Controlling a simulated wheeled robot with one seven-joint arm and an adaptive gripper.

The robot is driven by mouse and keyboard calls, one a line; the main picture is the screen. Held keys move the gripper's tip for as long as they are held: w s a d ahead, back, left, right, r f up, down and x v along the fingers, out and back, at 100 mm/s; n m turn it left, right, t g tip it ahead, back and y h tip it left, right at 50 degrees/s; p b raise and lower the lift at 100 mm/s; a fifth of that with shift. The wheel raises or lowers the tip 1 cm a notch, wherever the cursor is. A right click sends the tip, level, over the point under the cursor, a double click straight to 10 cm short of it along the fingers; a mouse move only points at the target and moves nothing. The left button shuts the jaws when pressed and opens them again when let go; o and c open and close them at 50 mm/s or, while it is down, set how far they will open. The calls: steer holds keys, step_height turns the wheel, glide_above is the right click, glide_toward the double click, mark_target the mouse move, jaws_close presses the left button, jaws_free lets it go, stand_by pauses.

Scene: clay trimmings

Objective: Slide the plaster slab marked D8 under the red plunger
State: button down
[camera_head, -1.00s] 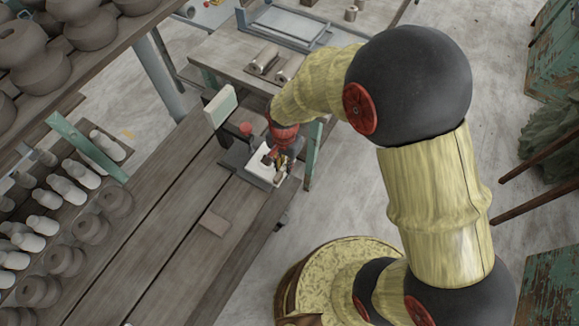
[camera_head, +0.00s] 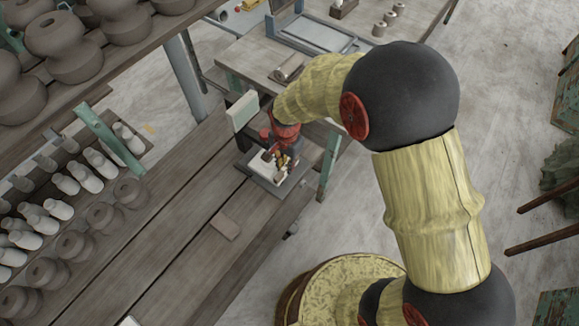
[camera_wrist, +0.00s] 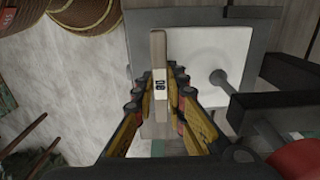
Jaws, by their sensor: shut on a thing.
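The white plaster slab (camera_head: 257,165) lies on a dark grey base plate (camera_head: 262,179) at the far end of the bench. In the wrist view the slab (camera_wrist: 190,45) has a pale upright strip (camera_wrist: 158,55) at its left side, with a small dark label that seems to read D8, turned. My gripper (camera_head: 281,166) is shut on this strip, between its yellow and black fingers (camera_wrist: 158,90). The red plunger (camera_head: 265,134) is just behind my gripper. A rod with a round foot (camera_wrist: 218,77) stands over the slab's right part; whether it touches is unclear.
A pale upright panel (camera_head: 242,111) stands behind the plunger. A small brown block (camera_head: 225,226) lies on the bench (camera_head: 165,235). Shelves of clay pots are on the left. A second table (camera_head: 240,55) with a frame is beyond.

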steer(key=shift+w+a, duration=0.5)
steer(key=shift+a, duration=0.05)
stand_by(0.7)
steer(key=c, duration=1.7)
jaws_free()
step_height(320, 180, up, 12)
steer(key=shift+s+d+f, duration=0.1)
steer(key=shift+s, duration=0.05)
